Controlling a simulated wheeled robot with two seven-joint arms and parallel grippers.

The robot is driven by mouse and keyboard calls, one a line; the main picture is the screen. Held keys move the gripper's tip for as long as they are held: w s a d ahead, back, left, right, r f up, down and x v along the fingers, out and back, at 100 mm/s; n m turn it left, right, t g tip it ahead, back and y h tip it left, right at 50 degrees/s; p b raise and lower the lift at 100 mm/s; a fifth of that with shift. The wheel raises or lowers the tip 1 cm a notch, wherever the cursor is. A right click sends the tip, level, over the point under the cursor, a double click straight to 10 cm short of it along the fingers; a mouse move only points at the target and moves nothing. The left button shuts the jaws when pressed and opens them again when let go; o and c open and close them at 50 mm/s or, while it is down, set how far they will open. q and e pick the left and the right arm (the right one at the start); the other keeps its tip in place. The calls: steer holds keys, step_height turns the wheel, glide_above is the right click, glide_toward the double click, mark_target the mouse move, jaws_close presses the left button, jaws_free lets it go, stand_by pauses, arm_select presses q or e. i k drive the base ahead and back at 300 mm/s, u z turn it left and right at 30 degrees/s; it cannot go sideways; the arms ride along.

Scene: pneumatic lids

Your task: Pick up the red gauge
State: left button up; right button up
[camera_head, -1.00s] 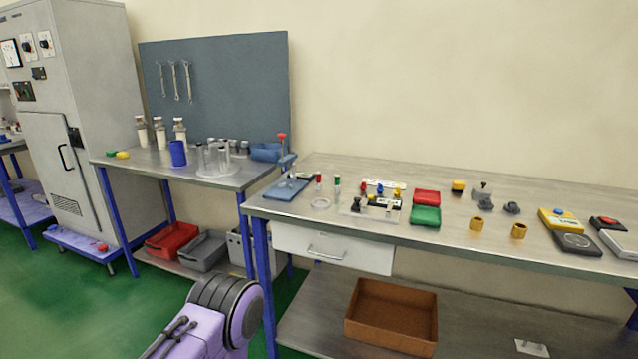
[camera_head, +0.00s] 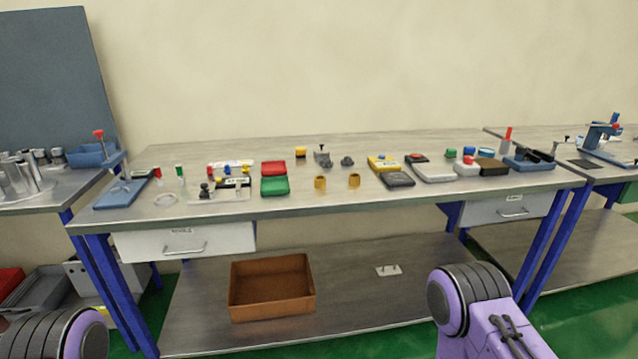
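A small upright red-topped pin, which looks like the red gauge (camera_head: 157,173), stands on the left part of the steel bench (camera_head: 330,190). A similar green-topped pin (camera_head: 180,170) stands just to its right. A pale ring (camera_head: 165,200) lies in front of them. Nothing touches the red gauge as far as I can see at this size. Only purple and black links of my two arms show at the bottom edge, well in front of the bench. Neither of my grippers is in view.
A blue tray (camera_head: 122,192) lies left of the red gauge. A clear plate with small fittings (camera_head: 215,195) and red and green boxes (camera_head: 274,186) lie to its right. An open drawerless shelf below holds a brown bin (camera_head: 272,290).

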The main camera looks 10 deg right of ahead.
mark_target(161, 181)
steer(key=k, duration=1.25)
steer(key=u, duration=0.8)
steer(key=i, duration=0.75)
steer(key=u, duration=0.45)
steer(key=i, duration=0.9)
steer(key=z, duration=0.5)
